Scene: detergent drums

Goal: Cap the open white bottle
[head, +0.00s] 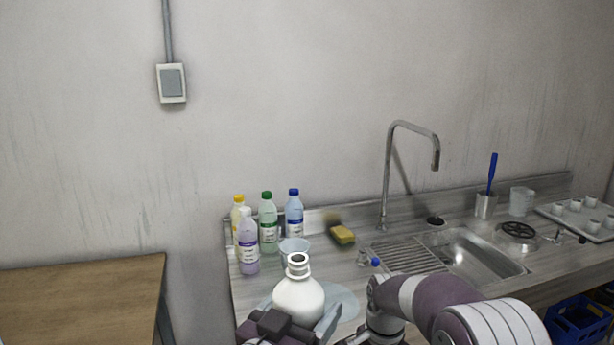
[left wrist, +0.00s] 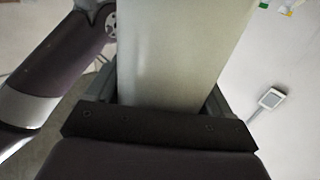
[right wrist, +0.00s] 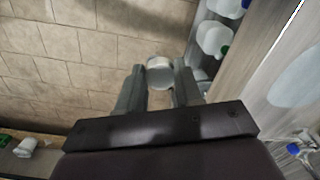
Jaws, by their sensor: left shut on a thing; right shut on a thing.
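The white bottle (head: 298,297) has an open neck and is upright in the head view, at the counter's front edge. My left gripper (head: 300,328) is shut around its lower body. In the left wrist view its pale wall (left wrist: 180,45) fills the space between the fingers of my left gripper (left wrist: 163,95). In the right wrist view my right gripper (right wrist: 159,88) is shut on a small white cap (right wrist: 160,70), held at the fingertips over the tiled floor. The cap and the right fingers do not show in the head view; my right arm is right of the bottle.
A sponge (head: 342,234), sink (head: 470,254) and faucet (head: 388,170) are farther right.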

